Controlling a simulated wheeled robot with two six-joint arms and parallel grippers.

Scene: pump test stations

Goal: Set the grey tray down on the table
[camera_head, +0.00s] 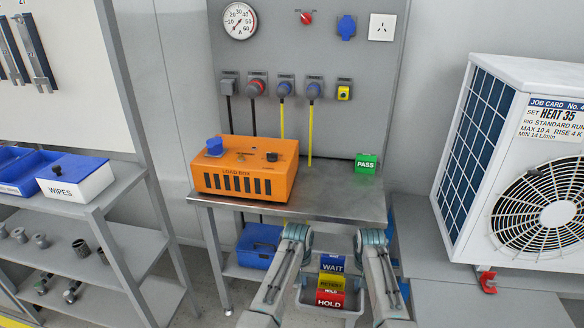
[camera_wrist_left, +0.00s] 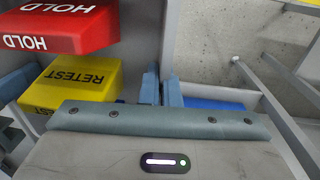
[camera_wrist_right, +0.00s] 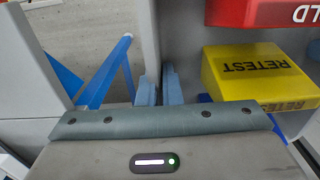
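The grey tray (camera_head: 328,312) hangs between my two arms, in front of the steel table (camera_head: 330,207). It carries a blue WAIT block (camera_head: 332,264), a yellow RETEST block (camera_head: 334,282) and a red HOLD block (camera_head: 330,299). In the left wrist view my left gripper (camera_wrist_left: 161,90) has its fingers closed on one tray wall (camera_wrist_left: 150,35). In the right wrist view my right gripper (camera_wrist_right: 158,90) is closed on the opposite wall (camera_wrist_right: 153,35). The fingertips are hidden in the head view. Floor shows beside the tray in both wrist views.
An orange load box (camera_head: 243,170) fills the table's left part, and a green PASS block (camera_head: 366,163) stands at the back right. The table's front middle and right are clear. A shelf rack (camera_head: 115,195) is left; a white fan unit (camera_head: 520,160) is right.

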